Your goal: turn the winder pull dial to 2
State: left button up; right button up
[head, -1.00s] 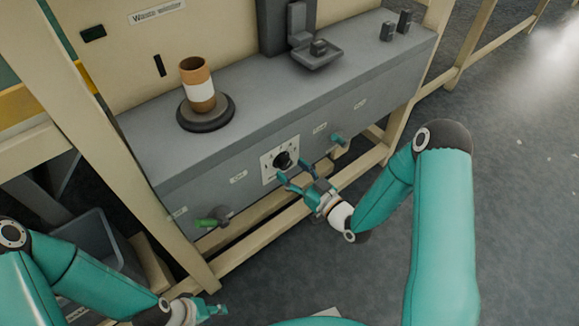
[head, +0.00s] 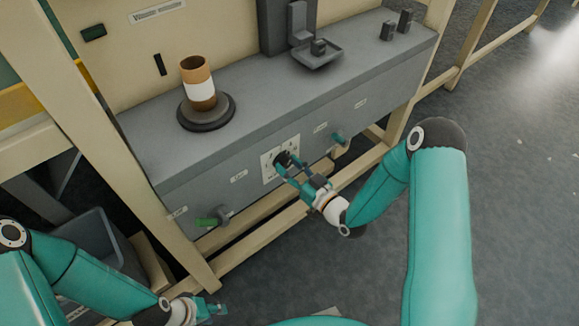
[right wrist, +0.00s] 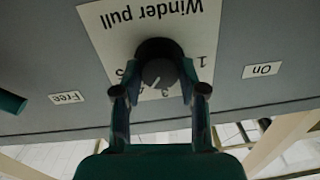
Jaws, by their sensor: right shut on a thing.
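The winder pull dial (head: 281,158) is a dark round knob on a white plate (head: 268,170) on the front of the grey machine. In the right wrist view the dial (right wrist: 159,72) sits under upside-down "Winder pull" lettering, with a light pointer line on its face. Some plate numbers are hidden by the dial and fingers. My right gripper (head: 291,166) is shut on the dial; in the right wrist view its fingers (right wrist: 160,90) stand on either side of it. My left gripper (head: 214,308) is low at the left, away from the machine; its jaws are too small to judge.
A cardboard tube (head: 196,72) stands on a round base on top. A grey bin (head: 92,243) is at left. Floor at right is clear.

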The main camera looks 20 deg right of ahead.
jog(key=shift+f+n+b, duration=0.15)
jog(key=shift+n+b, duration=0.35)
jog(key=shift+b, duration=0.35)
jog(key=n+b, duration=0.6)
jog(key=b, duration=0.4)
jog(key=n+b, duration=0.7)
jog(key=b, duration=0.3)
jog(key=shift+s+a+f+h, duration=0.15)
jog(key=shift+f+h, duration=0.05)
jog(key=shift+h, duration=0.2)
jog(key=shift+r+n+b, duration=0.15)
jog(key=shift+n+b, duration=0.55)
jog(key=shift+b, duration=0.2)
